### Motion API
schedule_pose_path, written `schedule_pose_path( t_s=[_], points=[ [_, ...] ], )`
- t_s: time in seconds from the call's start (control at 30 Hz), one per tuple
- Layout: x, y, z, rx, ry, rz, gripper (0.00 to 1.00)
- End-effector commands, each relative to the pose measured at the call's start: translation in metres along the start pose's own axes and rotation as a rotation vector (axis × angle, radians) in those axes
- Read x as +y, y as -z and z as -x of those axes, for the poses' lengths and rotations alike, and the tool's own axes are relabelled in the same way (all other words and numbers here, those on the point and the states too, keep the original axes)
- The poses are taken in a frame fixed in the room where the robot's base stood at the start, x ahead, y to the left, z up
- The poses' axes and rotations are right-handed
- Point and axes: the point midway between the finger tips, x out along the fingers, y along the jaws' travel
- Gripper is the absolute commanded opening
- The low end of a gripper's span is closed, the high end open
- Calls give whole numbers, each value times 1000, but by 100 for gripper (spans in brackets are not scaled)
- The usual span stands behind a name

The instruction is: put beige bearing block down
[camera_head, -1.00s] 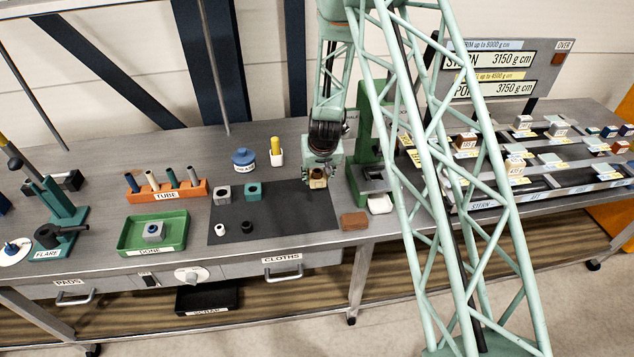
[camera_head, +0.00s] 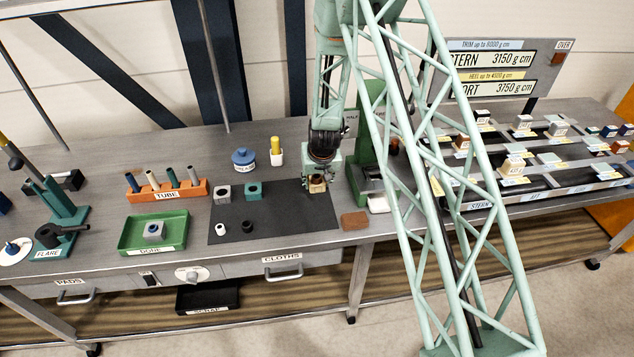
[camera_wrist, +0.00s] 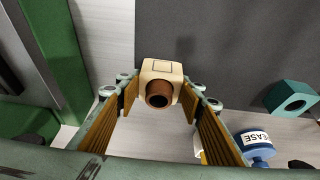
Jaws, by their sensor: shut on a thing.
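The beige bearing block (camera_head: 317,187) is in my gripper (camera_head: 318,177), low at the back right part of the dark mat (camera_head: 280,222). In the wrist view the beige block (camera_wrist: 161,69) sits between the ribbed fingers of my gripper (camera_wrist: 160,95), with a round brown bushing (camera_wrist: 159,95) in its bore. The fingers are shut on it. I cannot tell whether its underside touches the mat.
A grey block (camera_head: 223,192), a teal block (camera_head: 253,190), a white ring (camera_head: 221,229) and a black ring (camera_head: 247,226) are on the mat. A green press (camera_head: 362,165) and brown brick (camera_head: 354,220) stand right. The mat's front right is clear.

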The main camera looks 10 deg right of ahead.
Motion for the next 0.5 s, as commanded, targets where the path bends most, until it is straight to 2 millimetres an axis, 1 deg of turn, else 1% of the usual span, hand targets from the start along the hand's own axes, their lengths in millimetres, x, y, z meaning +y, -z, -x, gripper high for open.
schedule_pose_path(
  t_s=[0.37, 0.4, 0.5],
  points=[
    [0, -1, -3, 1, 0, 0, 21],
    [0, -1, -3, 0, 0, 0, 38],
    [0, -1, -2, 0, 0, -1, 48]
  ],
)
